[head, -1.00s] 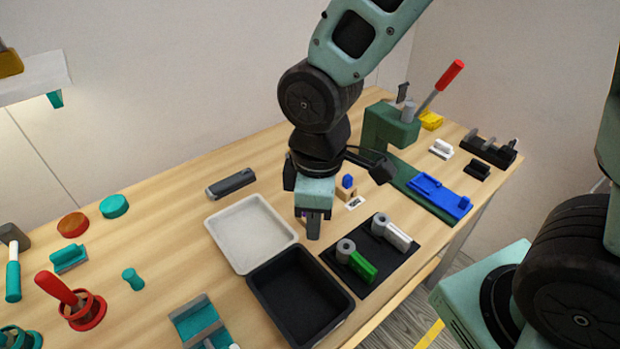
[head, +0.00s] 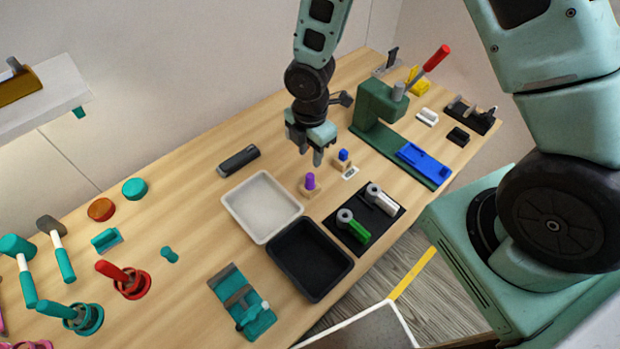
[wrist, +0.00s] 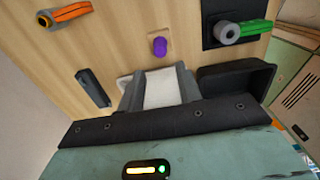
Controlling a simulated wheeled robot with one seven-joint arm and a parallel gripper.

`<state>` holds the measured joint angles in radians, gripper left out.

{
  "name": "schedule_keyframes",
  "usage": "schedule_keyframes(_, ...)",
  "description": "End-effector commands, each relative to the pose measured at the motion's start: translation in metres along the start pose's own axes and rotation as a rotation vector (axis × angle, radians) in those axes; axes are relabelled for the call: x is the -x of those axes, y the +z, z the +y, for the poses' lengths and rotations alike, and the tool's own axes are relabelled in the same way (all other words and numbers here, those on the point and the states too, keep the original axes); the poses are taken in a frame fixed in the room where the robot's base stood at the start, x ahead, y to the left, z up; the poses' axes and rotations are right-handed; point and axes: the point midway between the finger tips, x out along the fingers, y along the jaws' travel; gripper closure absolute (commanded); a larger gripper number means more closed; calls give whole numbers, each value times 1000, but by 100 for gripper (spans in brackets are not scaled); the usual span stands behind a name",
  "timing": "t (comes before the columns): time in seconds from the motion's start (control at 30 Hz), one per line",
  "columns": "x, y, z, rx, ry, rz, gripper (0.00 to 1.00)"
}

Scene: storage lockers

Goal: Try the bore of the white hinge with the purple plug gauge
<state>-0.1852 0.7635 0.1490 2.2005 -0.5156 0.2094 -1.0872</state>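The purple plug gauge (head: 310,181) stands upright in a small wooden block on the table. It also shows in the wrist view (wrist: 160,47), beyond the fingertips. The white hinge (head: 381,198) lies on a black board (head: 345,235), beside a green hinge (head: 355,232) with a grey barrel. I cannot make out the white hinge's bore clearly, and this hinge is not seen in the wrist view. My gripper (head: 318,160) is above and behind the purple gauge, apart from it. In the wrist view its two fingers (wrist: 160,86) are spread with nothing between them.
A white tray (head: 228,207) and a black tray (head: 275,262) lie left of the board. A blue-topped gauge (head: 343,155) in a block stands close right of the purple one. A green press (head: 372,110) with a red lever stands behind. A dark grey object (head: 239,159) lies at the back.

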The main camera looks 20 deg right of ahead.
Motion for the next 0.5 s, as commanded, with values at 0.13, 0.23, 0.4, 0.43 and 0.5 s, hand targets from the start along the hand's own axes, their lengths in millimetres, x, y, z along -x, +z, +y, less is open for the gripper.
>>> schedule_keyframes(0.13,-26,0,0,0,-1,-1,65)
schedule_keyframes(0.23,-41,0,0,0,-1,-1,65)
schedule_keyframes(0.4,-64,0,0,0,-1,0,65)
schedule_keyframes(0.43,-68,0,0,0,-1,0,65)
schedule_keyframes(0.5,-74,0,0,-1,-1,0,65)
